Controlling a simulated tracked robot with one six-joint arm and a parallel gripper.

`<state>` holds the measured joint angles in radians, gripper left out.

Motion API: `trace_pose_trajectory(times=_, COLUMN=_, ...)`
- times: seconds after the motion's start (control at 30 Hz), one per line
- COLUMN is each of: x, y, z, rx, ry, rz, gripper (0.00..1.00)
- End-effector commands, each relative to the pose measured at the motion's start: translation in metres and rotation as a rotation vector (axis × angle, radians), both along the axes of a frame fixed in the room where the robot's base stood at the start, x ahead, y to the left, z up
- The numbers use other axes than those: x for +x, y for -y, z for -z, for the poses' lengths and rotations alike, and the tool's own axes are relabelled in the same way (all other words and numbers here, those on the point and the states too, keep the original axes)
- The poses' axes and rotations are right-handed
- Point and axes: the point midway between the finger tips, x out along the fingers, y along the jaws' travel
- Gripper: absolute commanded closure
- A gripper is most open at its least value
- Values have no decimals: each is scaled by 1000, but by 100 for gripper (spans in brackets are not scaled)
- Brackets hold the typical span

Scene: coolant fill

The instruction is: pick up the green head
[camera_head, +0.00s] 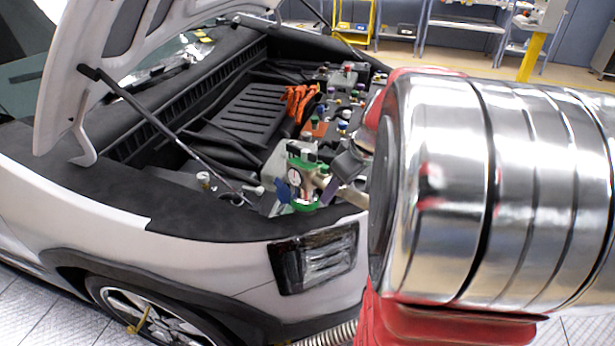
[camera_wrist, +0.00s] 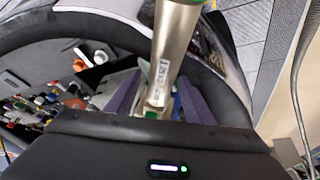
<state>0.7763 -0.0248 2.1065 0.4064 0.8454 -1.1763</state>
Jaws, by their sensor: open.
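The green head (camera_head: 301,183) has green collars and a round white dial gauge. In the head view it stands at the front edge of the open engine bay. My gripper (camera_head: 341,180) is just to its right there, with its purple-grey fingers close to the head's pale metal body. In the wrist view the metal cylinder of the green head (camera_wrist: 172,55) runs between the two spread purple fingers of my gripper (camera_wrist: 158,92). A bit of green shows at its near end. The jaws are open, one on each side; whether either finger touches it I cannot tell.
The car's raised hood and prop rod (camera_head: 160,128) are to the left. Several coloured caps and orange cables (camera_head: 299,101) lie behind the head. The headlight (camera_head: 315,258) is below. My large shiny arm link hides the right side.

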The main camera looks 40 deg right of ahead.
Motion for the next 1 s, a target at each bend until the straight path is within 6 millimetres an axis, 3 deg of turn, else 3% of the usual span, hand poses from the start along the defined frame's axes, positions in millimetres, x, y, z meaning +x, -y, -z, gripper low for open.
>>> trace_pose_trajectory(times=0.57, x=0, y=0, z=2, rx=-1, ry=0, rz=1, gripper=53)
trace_pose_trajectory(times=1.0, x=0, y=0, z=2, rx=0, ry=0, rz=2, gripper=84)
